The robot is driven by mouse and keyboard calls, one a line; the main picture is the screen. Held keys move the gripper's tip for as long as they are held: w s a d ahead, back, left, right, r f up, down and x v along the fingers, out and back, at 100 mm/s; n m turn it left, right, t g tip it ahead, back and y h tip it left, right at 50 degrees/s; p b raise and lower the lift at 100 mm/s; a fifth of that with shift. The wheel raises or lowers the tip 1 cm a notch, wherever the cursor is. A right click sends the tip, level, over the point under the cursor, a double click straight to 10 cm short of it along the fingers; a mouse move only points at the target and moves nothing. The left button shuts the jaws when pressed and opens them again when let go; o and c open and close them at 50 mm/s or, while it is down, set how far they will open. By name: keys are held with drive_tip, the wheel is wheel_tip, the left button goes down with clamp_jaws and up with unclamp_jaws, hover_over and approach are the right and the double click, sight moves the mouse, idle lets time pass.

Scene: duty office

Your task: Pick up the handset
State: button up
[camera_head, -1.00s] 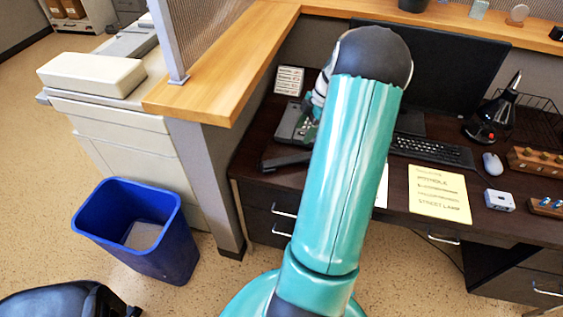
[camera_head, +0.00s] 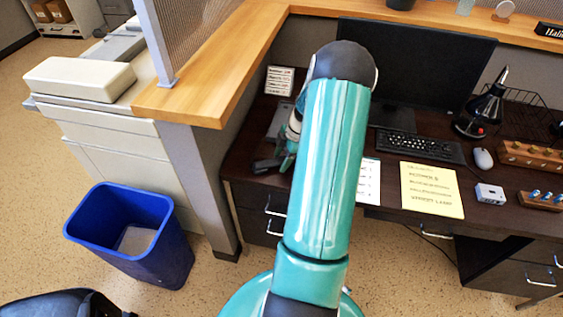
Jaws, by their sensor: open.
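The black handset (camera_head: 265,165) lies at the left end of the dark desk, in front of the grey phone base (camera_head: 278,122). Only its left end shows; the rest is hidden behind my gripper and arm. My gripper (camera_head: 287,160) is low over the desk, right at the handset, with a teal finger pointing down. The jaws are open. My teal arm hides part of the gripper, and I cannot tell whether the fingers are around the handset or touching it.
A monitor (camera_head: 415,75), keyboard (camera_head: 420,146), mouse (camera_head: 482,159) and yellow sheet (camera_head: 432,190) are on the desk (camera_head: 395,212). A small sign card (camera_head: 280,80) stands behind the phone. A wooden-topped partition (camera_head: 215,95) rises at left; a blue bin (camera_head: 130,235) stands on the floor.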

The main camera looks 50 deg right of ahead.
drive_tip(key=shift+a+f, duration=0.1)
drive_tip(key=shift+f, duration=0.2)
drive_tip(key=shift+f, duration=0.15)
clamp_jaws()
idle(0.3)
